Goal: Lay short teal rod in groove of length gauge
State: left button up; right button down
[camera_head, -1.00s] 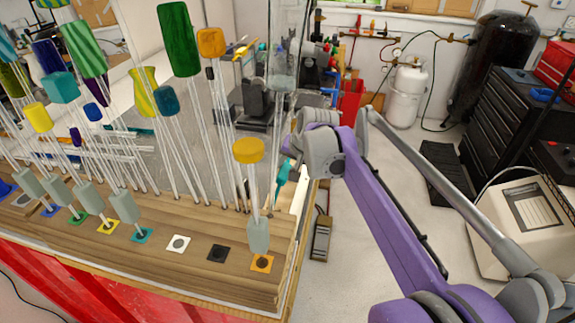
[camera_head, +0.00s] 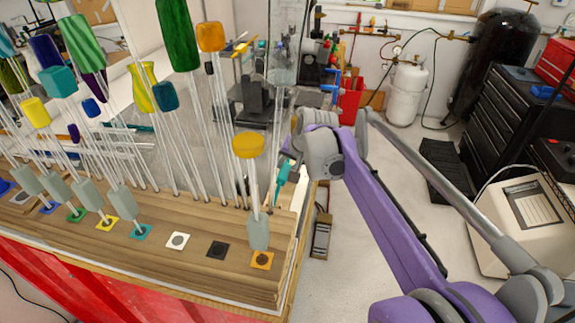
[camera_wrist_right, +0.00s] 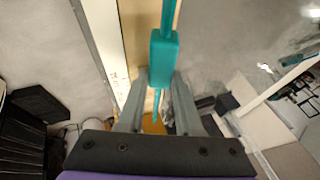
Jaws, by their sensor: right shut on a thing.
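My right gripper (camera_wrist_right: 158,88) is shut on a teal rod (camera_wrist_right: 164,52) with a thicker block-like teal section. In the wrist view the rod runs lengthwise between the grey fingers, and part of it sticks out beyond them. In the head view the teal rod (camera_head: 284,174) hangs tilted, its thin end downward, near the right end of the wooden rack; my right gripper (camera_head: 304,150) is partly hidden by its own arm there. A pale strip with small marks (camera_wrist_right: 105,40) runs along the wood; I cannot tell whether it is the length gauge. No groove shows clearly. My left gripper is out of view.
The wooden rack (camera_head: 190,250) holds several upright glass rods with coloured tops, close to my right gripper. Coloured square markers line the rack's front.

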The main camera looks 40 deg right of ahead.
jog(key=shift+f, duration=0.4)
dwell(0.4)
jog(key=c, duration=0.5)
grip_release()
jog(key=d+v, duration=0.1)
jog(key=v, duration=0.9)
jog(key=shift+s+a+r, duration=0.25)
jog(key=shift+a+r, duration=0.15)
jog(key=shift+a, duration=0.1)
